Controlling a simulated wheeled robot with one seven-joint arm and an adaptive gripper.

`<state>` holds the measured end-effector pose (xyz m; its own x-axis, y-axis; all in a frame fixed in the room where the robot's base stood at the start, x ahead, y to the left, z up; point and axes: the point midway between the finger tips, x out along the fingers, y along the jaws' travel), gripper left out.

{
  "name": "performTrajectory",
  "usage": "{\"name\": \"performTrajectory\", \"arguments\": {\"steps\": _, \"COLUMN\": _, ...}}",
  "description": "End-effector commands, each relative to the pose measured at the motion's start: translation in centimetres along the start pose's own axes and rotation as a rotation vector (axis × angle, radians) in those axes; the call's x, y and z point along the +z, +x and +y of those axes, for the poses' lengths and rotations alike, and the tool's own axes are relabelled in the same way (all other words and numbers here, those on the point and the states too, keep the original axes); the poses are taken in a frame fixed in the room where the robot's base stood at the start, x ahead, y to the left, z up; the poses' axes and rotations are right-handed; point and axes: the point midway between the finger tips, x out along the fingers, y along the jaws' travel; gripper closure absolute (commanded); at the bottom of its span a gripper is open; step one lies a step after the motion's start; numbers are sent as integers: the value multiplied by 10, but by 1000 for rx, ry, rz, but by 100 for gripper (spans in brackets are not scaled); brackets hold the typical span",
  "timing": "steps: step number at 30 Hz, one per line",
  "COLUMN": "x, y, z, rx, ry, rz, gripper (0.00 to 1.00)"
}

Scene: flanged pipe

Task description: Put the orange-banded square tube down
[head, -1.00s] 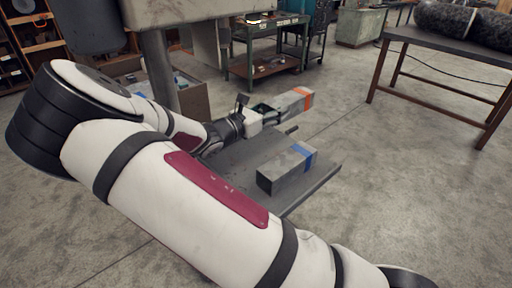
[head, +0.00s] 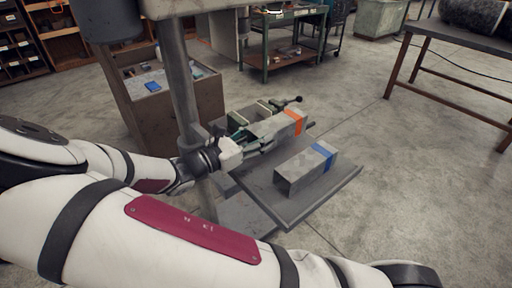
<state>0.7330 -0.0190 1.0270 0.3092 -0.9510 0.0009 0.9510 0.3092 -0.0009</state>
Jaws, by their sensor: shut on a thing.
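The orange-banded square tube (head: 277,128) is a grey square bar with an orange band near its far right end. My gripper (head: 262,141) is shut on the near left part of the tube. The tube is over the back part of the grey machine table (head: 290,212), beside a green vise (head: 240,121). I cannot tell whether the tube touches the table or the vise. My arm comes in from the left, and the gripper's fingers are partly hidden by the tube.
A blue-banded square tube (head: 305,168) lies on the machine table, right of and nearer than the held tube. The machine's column (head: 177,75) stands close behind my wrist. A brown cabinet (head: 150,115) is at the left. Bare table shows around the blue-banded tube.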

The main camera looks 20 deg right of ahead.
Motion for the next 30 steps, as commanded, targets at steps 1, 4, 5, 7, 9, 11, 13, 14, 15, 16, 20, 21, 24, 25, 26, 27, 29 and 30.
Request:
{"name": "performTrajectory", "arguments": {"steps": 1, "x": 1, "y": -6, "z": -1, "rx": 1, "ry": 1, "rz": -2, "gripper": 98}}
{"name": "performTrajectory", "arguments": {"steps": 4, "x": 0, "y": -12, "z": -3, "rx": 0, "ry": 1, "rz": -2, "gripper": 98}}
{"name": "performTrajectory", "arguments": {"steps": 5, "x": -1, "y": -13, "z": -4, "rx": -1, "ry": 1, "rz": -2, "gripper": 98}}
{"name": "performTrajectory", "arguments": {"steps": 7, "x": -3, "y": -14, "z": -4, "rx": -2, "ry": 1, "rz": -3, "gripper": 98}}
{"name": "performTrajectory", "arguments": {"steps": 9, "x": -9, "y": -14, "z": -4, "rx": -1, "ry": 0, "rz": -4, "gripper": 98}}
{"name": "performTrajectory", "arguments": {"steps": 11, "x": -17, "y": -14, "z": -4, "rx": -1, "ry": -2, "rz": -5, "gripper": 98}}
{"name": "performTrajectory", "arguments": {"steps": 13, "x": -26, "y": -14, "z": -4, "rx": -1, "ry": -2, "rz": -5, "gripper": 98}}
{"name": "performTrajectory", "arguments": {"steps": 14, "x": -30, "y": -14, "z": -4, "rx": -2, "ry": -1, "rz": -5, "gripper": 98}}
{"name": "performTrajectory", "arguments": {"steps": 15, "x": -34, "y": -14, "z": -4, "rx": -1, "ry": 0, "rz": -4, "gripper": 98}}
{"name": "performTrajectory", "arguments": {"steps": 16, "x": -35, "y": -14, "z": -4, "rx": -1, "ry": 0, "rz": -3, "gripper": 98}}
{"name": "performTrajectory", "arguments": {"steps": 20, "x": -36, "y": -14, "z": -4, "rx": -1, "ry": 2, "rz": -2, "gripper": 98}}
{"name": "performTrajectory", "arguments": {"steps": 21, "x": -36, "y": -14, "z": -4, "rx": -1, "ry": 2, "rz": -2, "gripper": 98}}
{"name": "performTrajectory", "arguments": {"steps": 24, "x": -36, "y": -14, "z": -4, "rx": -1, "ry": 1, "rz": -2, "gripper": 98}}
{"name": "performTrajectory", "arguments": {"steps": 25, "x": -37, "y": -14, "z": -4, "rx": -1, "ry": 1, "rz": -2, "gripper": 98}}
{"name": "performTrajectory", "arguments": {"steps": 26, "x": -38, "y": -14, "z": -4, "rx": -1, "ry": 1, "rz": -2, "gripper": 98}}
{"name": "performTrajectory", "arguments": {"steps": 27, "x": -39, "y": -14, "z": -4, "rx": -1, "ry": 1, "rz": -2, "gripper": 98}}
{"name": "performTrajectory", "arguments": {"steps": 29, "x": -40, "y": -14, "z": -3, "rx": 0, "ry": 1, "rz": 1, "gripper": 39}}
{"name": "performTrajectory", "arguments": {"steps": 30, "x": -40, "y": -14, "z": -3, "rx": 0, "ry": 1, "rz": 1, "gripper": 30}}
